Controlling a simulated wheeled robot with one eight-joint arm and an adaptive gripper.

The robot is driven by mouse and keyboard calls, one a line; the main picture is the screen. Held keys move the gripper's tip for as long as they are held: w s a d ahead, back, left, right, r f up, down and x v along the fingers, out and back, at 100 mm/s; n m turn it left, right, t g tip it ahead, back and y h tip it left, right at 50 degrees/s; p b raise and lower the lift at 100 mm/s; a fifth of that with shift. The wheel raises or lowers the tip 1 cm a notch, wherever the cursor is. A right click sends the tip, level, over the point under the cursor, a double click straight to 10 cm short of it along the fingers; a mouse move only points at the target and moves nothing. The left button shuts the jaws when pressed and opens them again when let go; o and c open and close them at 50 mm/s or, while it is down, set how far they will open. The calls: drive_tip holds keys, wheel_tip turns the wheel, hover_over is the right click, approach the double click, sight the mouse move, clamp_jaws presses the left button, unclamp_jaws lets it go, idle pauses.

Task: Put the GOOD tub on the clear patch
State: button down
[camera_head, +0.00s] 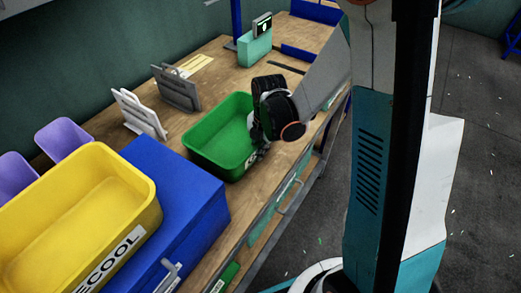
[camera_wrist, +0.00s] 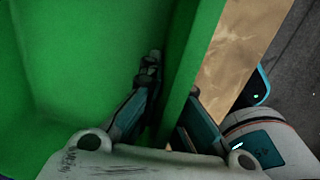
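The green tub (camera_head: 205,139) sits on the wooden bench, near its front edge. Its label is mostly hidden behind my gripper, so I cannot read GOOD on it. My gripper (camera_head: 262,143) is at the tub's right-hand wall. In the wrist view my gripper (camera_wrist: 165,85) straddles the green wall (camera_wrist: 190,65), one finger inside the tub and one outside. The fingers converge on the wall and look shut on it. The tub's inside looks empty. Bare wood (camera_head: 222,78) shows on the bench behind the tub.
A yellow tub (camera_head: 140,190) with a label ending in ECOOL stands on a blue cabinet (camera_head: 190,185) to the left. Grey racks (camera_head: 178,90) and a white rack (camera_head: 138,112) stand along the back. A teal device with a screen (camera_head: 254,48) stands farther along the bench.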

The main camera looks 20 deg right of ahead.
drive_tip(key=c, duration=1.8)
unclamp_jaws()
wheel_tip(320, 180, up, 12)
drive_tip(key=s+p, duration=0.1)
drive_tip(key=p, duration=0.4)
drive_tip(key=s+r+m+t, duration=0.6)
drive_tip(key=s+r+m, duration=0.8)
drive_tip(key=m, duration=1.1)
drive_tip(key=shift+r+h, duration=0.3)
drive_tip(key=shift+h, duration=0.1)
